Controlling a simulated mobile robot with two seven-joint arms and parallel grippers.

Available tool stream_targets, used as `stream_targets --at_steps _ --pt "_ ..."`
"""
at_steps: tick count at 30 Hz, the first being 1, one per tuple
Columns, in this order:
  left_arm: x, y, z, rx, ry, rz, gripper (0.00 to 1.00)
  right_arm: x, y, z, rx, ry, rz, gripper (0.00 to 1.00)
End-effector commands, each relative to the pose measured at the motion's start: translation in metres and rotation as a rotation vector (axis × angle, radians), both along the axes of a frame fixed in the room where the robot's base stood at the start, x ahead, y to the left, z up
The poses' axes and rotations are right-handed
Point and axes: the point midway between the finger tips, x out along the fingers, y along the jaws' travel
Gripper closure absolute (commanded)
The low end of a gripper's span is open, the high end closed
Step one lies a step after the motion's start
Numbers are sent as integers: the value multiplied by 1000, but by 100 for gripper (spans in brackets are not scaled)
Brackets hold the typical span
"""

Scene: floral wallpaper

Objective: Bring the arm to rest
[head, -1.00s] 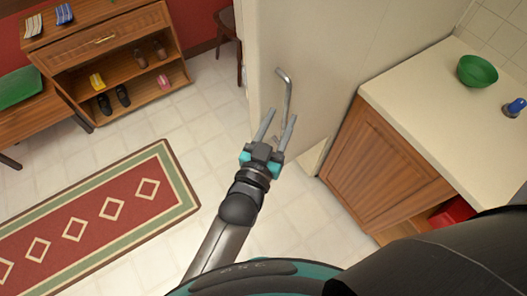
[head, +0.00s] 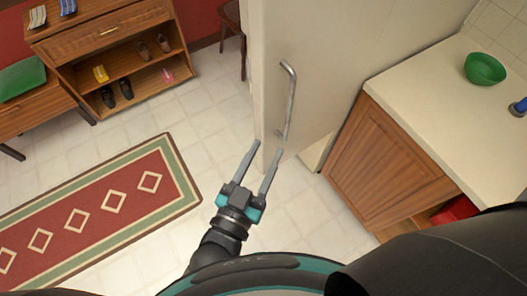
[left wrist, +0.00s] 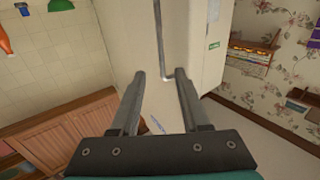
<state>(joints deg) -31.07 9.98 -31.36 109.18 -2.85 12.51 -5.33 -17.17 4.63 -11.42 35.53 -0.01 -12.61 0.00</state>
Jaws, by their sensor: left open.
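My left gripper (head: 262,160) is open and empty, low in the middle of the head view. Its two fingers point up toward a tall cream cabinet or fridge (head: 330,60). A grey bar handle (head: 290,95) stands on that unit's face, a little beyond and right of the fingertips, apart from them. In the left wrist view the open fingers (left wrist: 160,80) frame the lower end of the handle (left wrist: 159,45), with nothing between them. My right gripper is not in view.
A wooden counter cabinet (head: 390,170) with a green bowl (head: 485,69) stands at right. A red patterned rug (head: 95,215) lies on the tiled floor at left. A shoe shelf (head: 125,65) and a bench (head: 30,110) stand at the back left. The floor between is clear.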

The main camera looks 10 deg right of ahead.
Motion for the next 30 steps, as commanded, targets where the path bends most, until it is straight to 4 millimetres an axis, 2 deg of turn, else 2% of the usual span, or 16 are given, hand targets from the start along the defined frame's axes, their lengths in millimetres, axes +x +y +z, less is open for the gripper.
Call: stream_targets --at_steps 9,11,13,14,17,18,20,21,23,24,26,27,30 --pt "0 0 -2 2 3 0 54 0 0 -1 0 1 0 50" --pt "1 1 -12 12 15 2 54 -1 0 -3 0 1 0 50" --pt "2 5 -35 35 48 6 54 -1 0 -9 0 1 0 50" --pt "2 7 -49 50 69 9 54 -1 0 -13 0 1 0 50" --pt "1 20 -114 117 169 23 54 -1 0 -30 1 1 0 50" --pt "-1 27 -145 148 219 31 54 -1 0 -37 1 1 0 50" --pt "-5 40 -190 195 296 46 54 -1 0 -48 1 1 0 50" --pt "-10 49 -220 223 348 56 54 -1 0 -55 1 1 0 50" --pt "-18 64 -263 266 427 74 54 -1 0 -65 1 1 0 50" --pt "-25 74 -291 294 482 85 54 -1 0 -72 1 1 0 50" --pt "-37 92 -332 334 567 104 54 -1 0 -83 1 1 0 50" --pt "-47 103 -359 360 623 118 54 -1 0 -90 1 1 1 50" --pt "-77 134 -423 422 775 155 54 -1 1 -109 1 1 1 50"
